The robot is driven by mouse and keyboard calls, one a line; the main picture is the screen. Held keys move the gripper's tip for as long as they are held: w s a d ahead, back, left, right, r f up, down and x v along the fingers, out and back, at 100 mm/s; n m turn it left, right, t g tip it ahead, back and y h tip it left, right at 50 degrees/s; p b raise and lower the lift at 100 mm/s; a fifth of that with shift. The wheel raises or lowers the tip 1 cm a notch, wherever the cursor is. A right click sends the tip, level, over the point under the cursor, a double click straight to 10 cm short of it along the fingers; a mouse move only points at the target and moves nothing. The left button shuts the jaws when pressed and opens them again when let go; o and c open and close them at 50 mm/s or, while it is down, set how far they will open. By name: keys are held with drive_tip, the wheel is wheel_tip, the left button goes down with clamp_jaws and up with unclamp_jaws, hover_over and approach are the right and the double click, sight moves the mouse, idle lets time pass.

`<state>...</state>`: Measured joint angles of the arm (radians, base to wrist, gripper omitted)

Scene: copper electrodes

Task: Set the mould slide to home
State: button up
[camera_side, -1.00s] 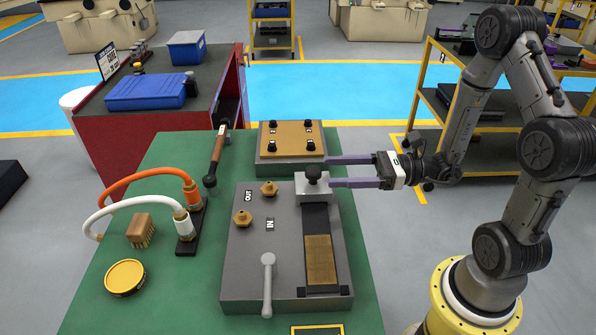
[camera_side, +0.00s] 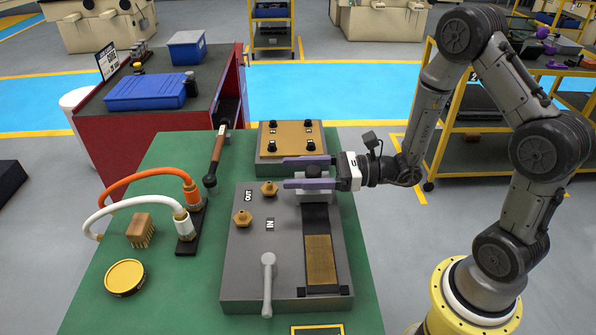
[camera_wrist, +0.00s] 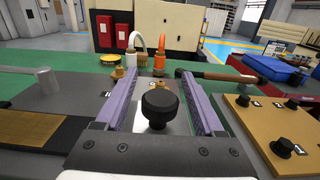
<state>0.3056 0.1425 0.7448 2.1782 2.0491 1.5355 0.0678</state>
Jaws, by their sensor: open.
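The mould slide is a grey metal block (camera_side: 313,195) with a black knob (camera_wrist: 160,106) on top. It sits at the far end of a dark track (camera_side: 316,217) on a grey plate (camera_side: 262,270). My gripper (camera_side: 284,172) is open, its purple fingers pointing left in the side view. In the wrist view the fingers (camera_wrist: 147,88) stand on both sides of the knob, apart from it. A copper-coloured slab (camera_side: 321,260) lies in the near part of the track.
A tan board with black knobs (camera_side: 290,136) stands behind the plate. Brass fittings (camera_side: 243,218), a grey lever (camera_side: 268,275), orange (camera_side: 140,177) and white hoses (camera_side: 130,205), a brush (camera_side: 140,228), a yellow tin (camera_side: 125,276) and a hammer (camera_side: 215,160) lie to the left.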

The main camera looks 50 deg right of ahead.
clamp_jaws()
idle(1.3)
